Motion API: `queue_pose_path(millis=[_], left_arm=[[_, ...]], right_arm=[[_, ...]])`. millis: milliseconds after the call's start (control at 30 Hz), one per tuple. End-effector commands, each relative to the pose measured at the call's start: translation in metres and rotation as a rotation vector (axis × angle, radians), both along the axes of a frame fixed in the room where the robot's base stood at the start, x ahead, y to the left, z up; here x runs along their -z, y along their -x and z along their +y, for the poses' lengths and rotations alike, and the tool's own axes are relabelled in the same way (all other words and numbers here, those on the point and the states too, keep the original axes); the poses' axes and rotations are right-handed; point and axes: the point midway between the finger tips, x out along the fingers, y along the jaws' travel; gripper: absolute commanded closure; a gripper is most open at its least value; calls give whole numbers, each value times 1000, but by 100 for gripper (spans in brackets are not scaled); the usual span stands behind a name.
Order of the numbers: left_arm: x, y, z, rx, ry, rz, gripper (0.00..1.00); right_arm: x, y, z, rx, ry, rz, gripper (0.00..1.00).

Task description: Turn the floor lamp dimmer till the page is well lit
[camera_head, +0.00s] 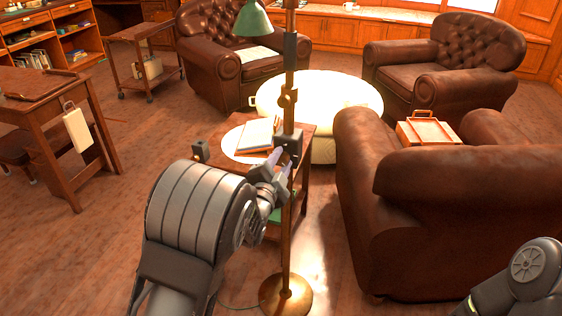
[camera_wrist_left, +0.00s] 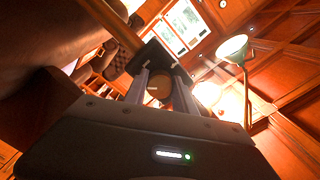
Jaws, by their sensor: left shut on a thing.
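The floor lamp has a brass pole (camera_head: 289,215), a round brass base (camera_head: 285,296) and a green shade (camera_head: 252,20) at the top. A dark dimmer box (camera_head: 288,141) sits on the pole at mid-height. My left gripper (camera_head: 283,168) is at this box, shut on the dimmer knob. In the left wrist view the round brown knob (camera_wrist_left: 158,88) sits between the two fingers, with the dark box (camera_wrist_left: 160,56) behind it. An open book (camera_head: 257,135) lies on the side table behind the pole. My right arm shows at the lower right; its gripper is out of view.
The wooden side table (camera_head: 305,165) stands just behind the pole. A bright round ottoman (camera_head: 340,95) is behind. A desk (camera_head: 55,135) stands left; floor between is open.

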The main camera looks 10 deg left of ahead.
Motion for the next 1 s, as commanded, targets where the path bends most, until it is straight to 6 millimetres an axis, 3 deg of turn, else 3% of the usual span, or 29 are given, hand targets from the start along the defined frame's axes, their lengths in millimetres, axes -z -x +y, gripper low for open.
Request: queue_pose_path(millis=[300,633,1000], left_arm=[[0,0,0,1,1,1,46],[0,5,0,0,2,0,46],[0,59,4,0,4,2,46]], right_arm=[[0,0,0,0,0,0,68],[0,0,0,0,0,0,68],[-2,0,0,0,0,0,68]])
